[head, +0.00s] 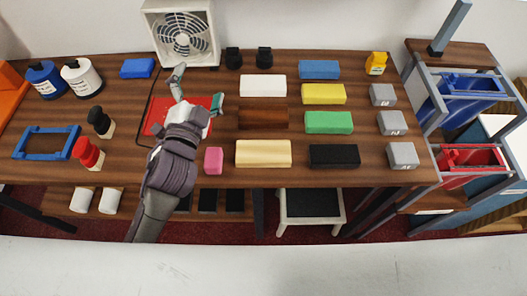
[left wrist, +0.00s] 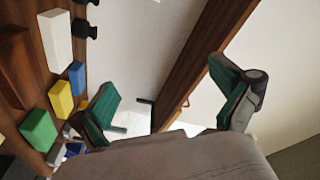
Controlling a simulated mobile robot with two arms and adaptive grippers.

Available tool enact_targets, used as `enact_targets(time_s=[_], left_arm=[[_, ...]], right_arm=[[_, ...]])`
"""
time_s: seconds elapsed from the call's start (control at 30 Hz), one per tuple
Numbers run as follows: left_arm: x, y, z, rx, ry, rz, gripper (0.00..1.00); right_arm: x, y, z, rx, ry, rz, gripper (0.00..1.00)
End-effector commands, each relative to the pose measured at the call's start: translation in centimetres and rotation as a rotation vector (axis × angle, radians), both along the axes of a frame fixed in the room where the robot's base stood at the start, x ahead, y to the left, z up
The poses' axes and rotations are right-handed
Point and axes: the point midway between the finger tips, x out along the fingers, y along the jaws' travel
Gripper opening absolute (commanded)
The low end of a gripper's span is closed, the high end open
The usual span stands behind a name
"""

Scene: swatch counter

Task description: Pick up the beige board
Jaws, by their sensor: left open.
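The beige board (head: 263,153) lies flat near the front edge of the wooden counter, between a small pink block (head: 213,161) and a black board (head: 333,156). My left gripper (head: 198,88) is open and empty over the red mat, up and left of the beige board and apart from it. In the left wrist view, its two green-padded fingers (left wrist: 165,85) are spread with nothing between them. My right gripper is not in view.
Brown (head: 263,118), white (head: 263,86), green (head: 329,122), yellow (head: 324,94) and blue (head: 319,69) boards lie behind the front row. Grey numbered blocks (head: 392,123) line the right side. A fan (head: 182,35) stands at the back. Red and black bottles (head: 89,154) stand left of my arm.

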Motion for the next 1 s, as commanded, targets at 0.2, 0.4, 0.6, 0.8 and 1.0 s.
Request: enact_targets(time_s=[0.2, 0.4, 0.6, 0.8, 1.0], left_arm=[[-2.7, -13.4, 11.3, 0.572, -0.746, -0.432, 1.00], [-8.6, -21.3, 5.5, 1.262, -1.294, -0.951, 1.00], [-7.2, -16.4, -4.6, 1.888, -1.443, -1.502, 1.00], [-4.4, -9.7, -7.7, -2.166, 1.314, 1.822, 1.00], [-4.0, -8.9, -9.7, -2.128, 1.225, 1.828, 1.00]], right_arm=[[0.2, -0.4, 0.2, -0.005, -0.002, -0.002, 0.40], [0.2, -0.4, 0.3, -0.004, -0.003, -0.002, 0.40], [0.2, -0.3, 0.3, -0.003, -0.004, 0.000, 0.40], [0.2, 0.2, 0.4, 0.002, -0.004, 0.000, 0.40], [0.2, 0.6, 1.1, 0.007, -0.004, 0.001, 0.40]])
